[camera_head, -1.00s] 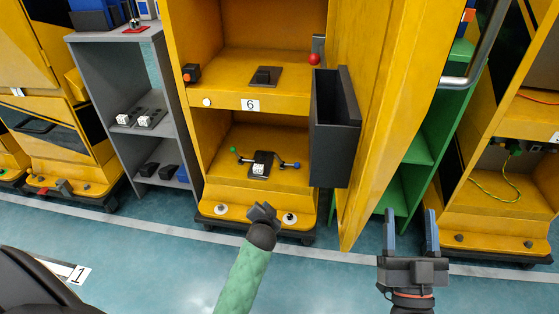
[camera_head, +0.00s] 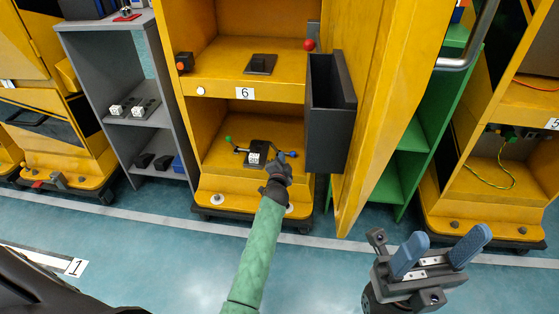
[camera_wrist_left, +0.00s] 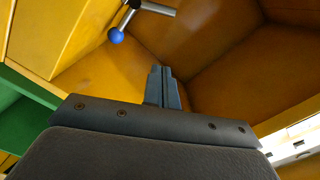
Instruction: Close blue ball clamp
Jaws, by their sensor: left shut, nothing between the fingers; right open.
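The blue ball (camera_head: 293,154) sits on the right end of a clamp lever in the lower compartment of the yellow cabinet. A green ball (camera_head: 229,140) is on the left end. A dark block with a white cube (camera_head: 257,152) lies between them. In the left wrist view the blue ball (camera_wrist_left: 116,35) hangs on a metal rod at the upper left. My left gripper (camera_head: 279,165) is at the compartment's front, just below the blue ball, shut and empty; its fingers (camera_wrist_left: 163,85) are together, apart from the ball. My right gripper (camera_head: 440,255) is open and empty above the floor.
The open yellow door (camera_head: 382,120) with a dark bin (camera_head: 329,125) stands right of the compartment. A shelf with a dark switch (camera_head: 261,64) and a red ball (camera_head: 310,45) is above. A grey shelf (camera_head: 160,70) stands left. The floor in front is clear.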

